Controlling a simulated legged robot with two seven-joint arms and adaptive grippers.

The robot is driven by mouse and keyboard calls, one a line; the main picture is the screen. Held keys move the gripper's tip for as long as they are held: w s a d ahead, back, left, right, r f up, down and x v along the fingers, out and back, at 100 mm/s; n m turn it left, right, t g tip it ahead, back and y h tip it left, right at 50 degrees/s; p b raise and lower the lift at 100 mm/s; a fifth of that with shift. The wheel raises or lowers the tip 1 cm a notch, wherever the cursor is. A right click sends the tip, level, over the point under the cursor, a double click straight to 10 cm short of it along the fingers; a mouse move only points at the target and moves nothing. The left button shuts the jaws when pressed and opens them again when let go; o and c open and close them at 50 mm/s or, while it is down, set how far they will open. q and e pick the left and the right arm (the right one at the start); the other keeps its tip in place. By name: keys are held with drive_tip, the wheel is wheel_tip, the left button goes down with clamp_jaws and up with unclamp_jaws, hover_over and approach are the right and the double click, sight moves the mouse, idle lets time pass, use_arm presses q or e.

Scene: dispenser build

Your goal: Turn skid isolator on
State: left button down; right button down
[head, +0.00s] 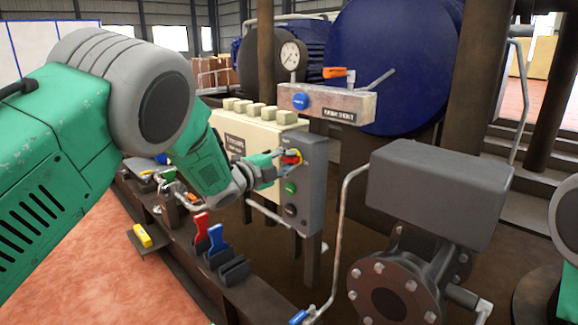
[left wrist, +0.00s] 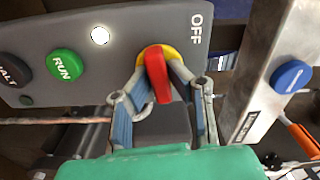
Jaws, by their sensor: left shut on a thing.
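The skid isolator is a red handle on a yellow base (head: 291,157) at the top of a grey control box (head: 313,185). In the left wrist view the red handle (left wrist: 157,73) runs roughly down the picture, with the word OFF beside the yellow base. My left gripper (head: 282,160) is at the isolator, shut on the red handle. In the left wrist view its two fingers (left wrist: 160,85) stand on either side of the handle, and their tips are partly hidden behind it. My right gripper is out of view.
A green RUN button (left wrist: 64,65), a black HALT button (left wrist: 10,70) and a white lamp (left wrist: 100,36) share the box face. A metal block with a gauge and an orange-handled valve (head: 325,102) stands behind. A grey actuator box (head: 440,190) stands to the right.

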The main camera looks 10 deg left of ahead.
use_arm(q)
drive_tip(key=shift+d+f+m, duration=0.15)
drive_tip(key=shift+d+m, duration=0.05)
drive_tip(key=shift+m, duration=0.5)
drive_tip(key=shift+b, duration=0.3)
drive_tip(key=shift+s+f, duration=0.1)
drive_tip(key=shift+f, duration=0.05)
drive_tip(key=c, duration=1.6)
unclamp_jaws()
drive_tip(key=shift+o, duration=0.3)
